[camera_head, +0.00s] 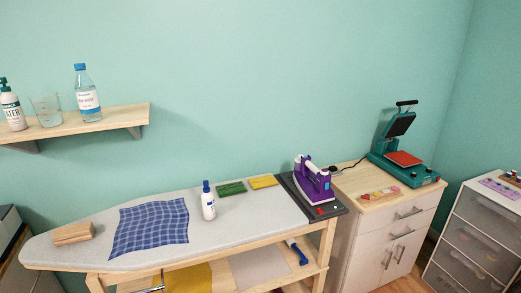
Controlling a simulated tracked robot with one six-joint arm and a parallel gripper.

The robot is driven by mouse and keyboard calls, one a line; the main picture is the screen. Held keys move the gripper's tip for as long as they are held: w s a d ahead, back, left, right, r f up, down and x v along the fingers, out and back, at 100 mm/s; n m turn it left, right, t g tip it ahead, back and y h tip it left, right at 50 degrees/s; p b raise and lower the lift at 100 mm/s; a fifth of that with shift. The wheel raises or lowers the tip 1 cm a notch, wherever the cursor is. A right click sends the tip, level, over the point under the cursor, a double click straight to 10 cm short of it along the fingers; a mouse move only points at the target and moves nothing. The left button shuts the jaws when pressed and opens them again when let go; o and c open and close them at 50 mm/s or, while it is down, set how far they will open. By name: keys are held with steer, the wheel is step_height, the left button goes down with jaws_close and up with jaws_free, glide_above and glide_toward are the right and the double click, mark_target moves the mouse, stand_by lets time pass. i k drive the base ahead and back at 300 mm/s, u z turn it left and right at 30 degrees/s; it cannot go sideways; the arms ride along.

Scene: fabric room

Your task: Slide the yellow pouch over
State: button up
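The yellow pouch (263,182) is a small flat rectangle lying on the grey ironing board (75,217), near its back edge and toward its right end. A similar green flat pouch (231,188) lies just left of it, with a narrow gap between them. My gripper does not show in this view. Nothing touches the yellow pouch from above.
A white bottle with a blue cap (208,204) stands left of the pouches. A purple iron (313,180) rests on a dark pad (291,188) to the right. A blue checked cloth (150,228) and wooden block (73,233) lie left. Bare board lies before the yellow pouch.

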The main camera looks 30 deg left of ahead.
mark_target(268, 180)
steer(key=i, duration=2.3)
steer(key=u, duration=3.45)
